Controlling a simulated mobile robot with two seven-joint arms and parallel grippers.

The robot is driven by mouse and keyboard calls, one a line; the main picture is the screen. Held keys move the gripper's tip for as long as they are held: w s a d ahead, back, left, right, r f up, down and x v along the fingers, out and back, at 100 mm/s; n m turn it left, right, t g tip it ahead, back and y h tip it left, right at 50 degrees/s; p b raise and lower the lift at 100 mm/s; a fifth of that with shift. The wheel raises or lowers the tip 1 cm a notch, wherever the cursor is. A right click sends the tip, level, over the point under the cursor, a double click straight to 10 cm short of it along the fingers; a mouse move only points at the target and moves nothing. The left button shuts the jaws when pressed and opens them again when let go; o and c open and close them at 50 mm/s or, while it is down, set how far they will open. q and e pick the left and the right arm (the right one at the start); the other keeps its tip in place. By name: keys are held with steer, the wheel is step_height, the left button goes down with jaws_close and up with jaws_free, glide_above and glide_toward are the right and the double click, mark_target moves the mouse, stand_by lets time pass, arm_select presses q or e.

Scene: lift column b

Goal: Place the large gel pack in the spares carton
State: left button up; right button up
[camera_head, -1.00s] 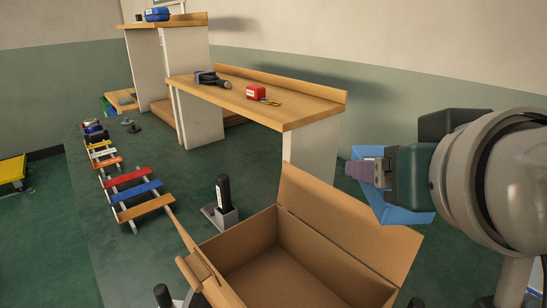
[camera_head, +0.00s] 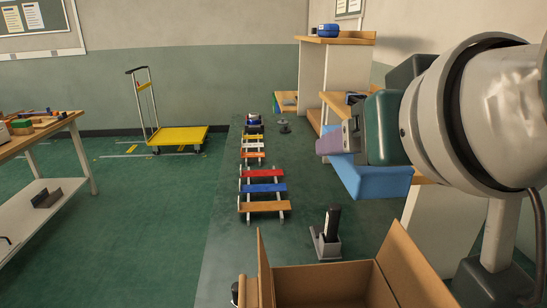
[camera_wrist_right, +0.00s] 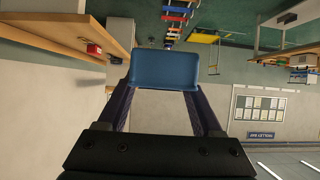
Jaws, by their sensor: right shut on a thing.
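The large gel pack (camera_head: 375,180) is a blue slab on the right side of the head view. My right gripper (camera_head: 334,144) is shut on it and holds it in the air. In the right wrist view the pack (camera_wrist_right: 165,70) lies between the two fingertips (camera_wrist_right: 163,92). The spares carton (camera_head: 325,285) is an open brown cardboard box at the bottom of the head view, cut by the lower edge. Its flaps stand up, and the pack is above it in the picture. My left gripper is not in view.
A grey holder with a black handle (camera_head: 329,235) stands just behind the carton. A row of coloured slats (camera_head: 263,188) lies beyond it. A yellow trolley (camera_head: 180,137) stands on open floor at the back left, and a workbench (camera_head: 45,135) is at far left.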

step_height(320, 180, down, 19)
steer(key=b, duration=0.5)
steer(key=shift+f+b, duration=0.35)
steer(key=shift+f, duration=0.2)
steer(key=o, duration=1.4)
steer(key=shift+o, duration=0.2)
